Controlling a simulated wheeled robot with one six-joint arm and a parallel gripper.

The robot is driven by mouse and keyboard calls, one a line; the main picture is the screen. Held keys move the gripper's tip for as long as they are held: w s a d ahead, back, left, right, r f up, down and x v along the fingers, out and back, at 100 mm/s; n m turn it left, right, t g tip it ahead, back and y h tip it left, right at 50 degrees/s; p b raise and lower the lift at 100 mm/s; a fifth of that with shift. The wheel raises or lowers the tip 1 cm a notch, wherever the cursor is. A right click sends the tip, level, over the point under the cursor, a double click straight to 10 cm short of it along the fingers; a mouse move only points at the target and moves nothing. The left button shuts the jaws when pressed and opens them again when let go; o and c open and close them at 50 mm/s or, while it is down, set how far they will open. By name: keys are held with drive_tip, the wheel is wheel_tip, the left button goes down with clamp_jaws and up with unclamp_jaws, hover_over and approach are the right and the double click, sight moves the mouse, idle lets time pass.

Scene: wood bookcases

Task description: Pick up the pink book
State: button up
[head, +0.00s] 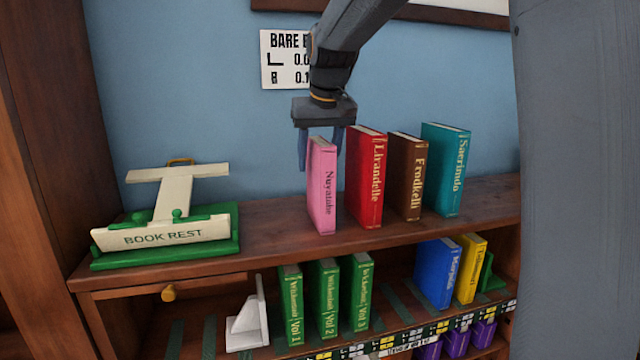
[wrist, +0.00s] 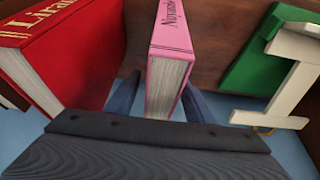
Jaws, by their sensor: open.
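The pink book (head: 322,190) stands upright on the top shelf, its spine facing out, at the left end of a row of books. My gripper (head: 320,150) is above it, pointing down, with one finger on each side of the book's upper part. The jaws are open, and gaps show beside the book. In the wrist view the pink book (wrist: 170,60) stands between the two fingers (wrist: 160,105), its page edges facing the camera. I cannot tell whether either finger touches it.
A red book (head: 367,180) stands close on the right, then brown (head: 408,175) and teal (head: 446,168) books. A white and green book rest (head: 165,235) is at the left. Green volumes (head: 327,300) stand on the lower shelf. Bare shelf lies left of the pink book.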

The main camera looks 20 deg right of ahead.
drive_tip(key=shift+f, duration=0.1)
drive_tip(key=shift+c, duration=0.3)
clamp_jaws()
idle(1.2)
